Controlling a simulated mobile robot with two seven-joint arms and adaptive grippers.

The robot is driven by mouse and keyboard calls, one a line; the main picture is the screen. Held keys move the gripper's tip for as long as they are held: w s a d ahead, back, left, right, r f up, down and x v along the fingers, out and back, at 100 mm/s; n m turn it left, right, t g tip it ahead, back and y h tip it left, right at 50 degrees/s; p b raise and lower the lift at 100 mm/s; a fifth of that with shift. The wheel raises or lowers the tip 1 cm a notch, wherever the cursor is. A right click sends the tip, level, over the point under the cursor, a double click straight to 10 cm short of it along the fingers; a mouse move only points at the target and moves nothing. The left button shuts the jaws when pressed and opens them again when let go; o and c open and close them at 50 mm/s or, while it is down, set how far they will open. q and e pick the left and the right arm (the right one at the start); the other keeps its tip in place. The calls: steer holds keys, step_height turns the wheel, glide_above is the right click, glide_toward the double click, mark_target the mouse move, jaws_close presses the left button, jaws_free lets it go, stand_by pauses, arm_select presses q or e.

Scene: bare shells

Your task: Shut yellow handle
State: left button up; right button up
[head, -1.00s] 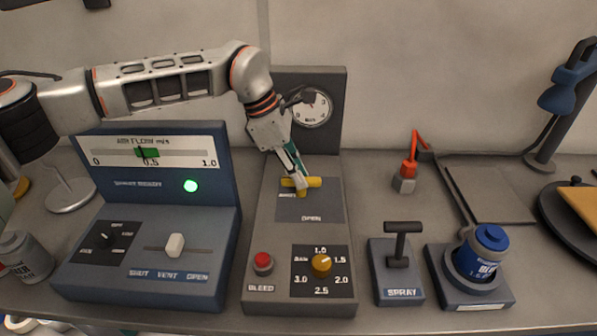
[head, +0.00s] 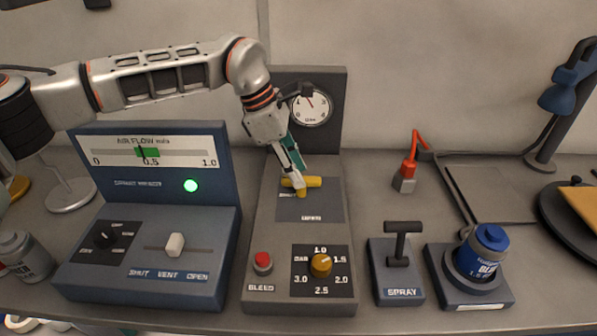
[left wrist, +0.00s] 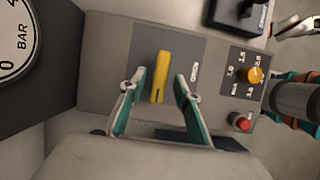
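The yellow handle (head: 313,182) lies crosswise on a dark plate (head: 322,208) on the grey middle console, with small labels on the plate. My left gripper (head: 293,184) is at the handle's left end in the head view. In the left wrist view, the yellow handle (left wrist: 160,75) stands between the two spread fingers of my left gripper (left wrist: 160,88). Clear gaps show on both sides, so the fingers are open and not closed on it. Part of what seems to be my right gripper shows at the right edge of the left wrist view; its fingers are unclear.
A pressure gauge (head: 311,107) stands behind the plate. A red bleed button (head: 262,262) and an orange knob (head: 321,265) are in front. The blue air-flow console (head: 150,262) is to the left, a spray lever (head: 403,243) to the right.

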arm_select(q)
steer(key=v, duration=1)
steer(key=shift+a+r, duration=0.2)
steer(key=shift+r, duration=0.15)
